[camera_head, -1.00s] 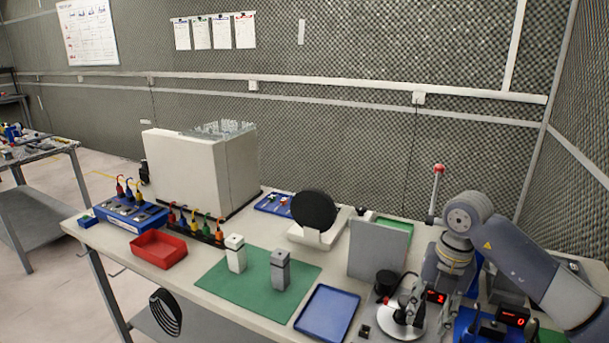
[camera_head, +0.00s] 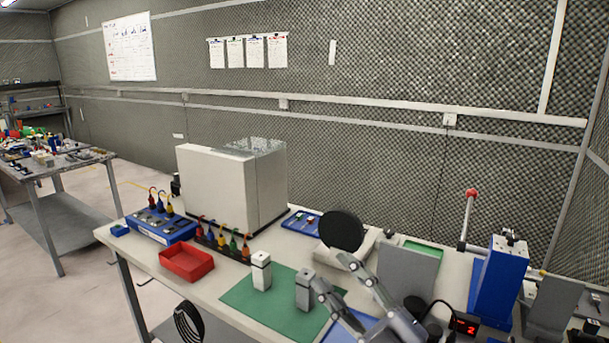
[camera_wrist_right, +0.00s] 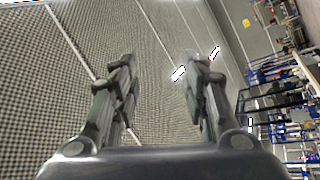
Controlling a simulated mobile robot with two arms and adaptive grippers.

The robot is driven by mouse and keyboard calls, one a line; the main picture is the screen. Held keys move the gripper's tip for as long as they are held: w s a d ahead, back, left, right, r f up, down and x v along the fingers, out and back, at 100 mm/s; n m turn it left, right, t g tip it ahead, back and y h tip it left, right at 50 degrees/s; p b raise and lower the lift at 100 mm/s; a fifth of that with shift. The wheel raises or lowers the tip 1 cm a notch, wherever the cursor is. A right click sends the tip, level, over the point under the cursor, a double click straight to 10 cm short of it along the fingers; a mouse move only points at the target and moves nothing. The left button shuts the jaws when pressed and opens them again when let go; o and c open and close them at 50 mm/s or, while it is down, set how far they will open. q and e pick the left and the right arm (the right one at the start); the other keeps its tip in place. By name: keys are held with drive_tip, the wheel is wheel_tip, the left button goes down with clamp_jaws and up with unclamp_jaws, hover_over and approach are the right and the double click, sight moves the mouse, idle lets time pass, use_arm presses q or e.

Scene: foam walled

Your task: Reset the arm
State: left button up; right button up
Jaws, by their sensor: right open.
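My right gripper (camera_head: 331,272) shows in the head view at the lower middle right, reaching in from the bottom edge over the table's front part. Its two fingers are spread apart with nothing between them. In the right wrist view the open fingers (camera_wrist_right: 158,62) point at the foam wall, and the gap between them is empty. In the head view the fingers overlap the blue tray and come close in the picture to the dark grey block (camera_head: 304,289); I cannot tell the real distance. My left gripper is not in view.
On the table (camera_head: 217,292) are a green mat (camera_head: 262,312), a white block (camera_head: 261,272), a red tray (camera_head: 187,262), a large white box (camera_head: 215,187), a black disc (camera_head: 341,230), a grey panel (camera_head: 407,280) and a blue press-like device (camera_head: 501,285). A second table (camera_head: 60,168) stands far left.

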drive_tip(key=s+d+f+m+g+h, duration=0.1)
drive_tip(key=s+d+f+m+h, duration=0.1)
drive_tip(key=d+f+m+h, duration=0.7)
drive_tip(key=s+d+f+m+g+h, duration=0.2)
drive_tip(key=d+f+m+h, duration=0.45)
drive_tip(key=f, duration=0.45)
drive_tip(key=s+f+m+g, duration=0.1)
drive_tip(key=s+f+g, duration=0.5)
drive_tip(key=s, duration=0.5)
drive_tip(key=s+f+m+g, duration=0.1)
drive_tip(key=s+f+g, duration=0.3)
drive_tip(key=s+f, duration=0.6)
drive_tip(key=s+f+g, duration=0.1)
drive_tip(key=s+f, duration=0.1)
drive_tip(key=f, duration=1.1)
drive_tip(key=s+f+g, duration=0.1)
drive_tip(key=s+f, duration=0.1)
drive_tip(key=f, duration=1.2)
drive_tip(key=s+d+f+g, duration=0.1)
drive_tip(key=s+d+f, duration=0.1)
drive_tip(key=s+f, duration=1.2)
drive_tip(key=shift+s, duration=1)
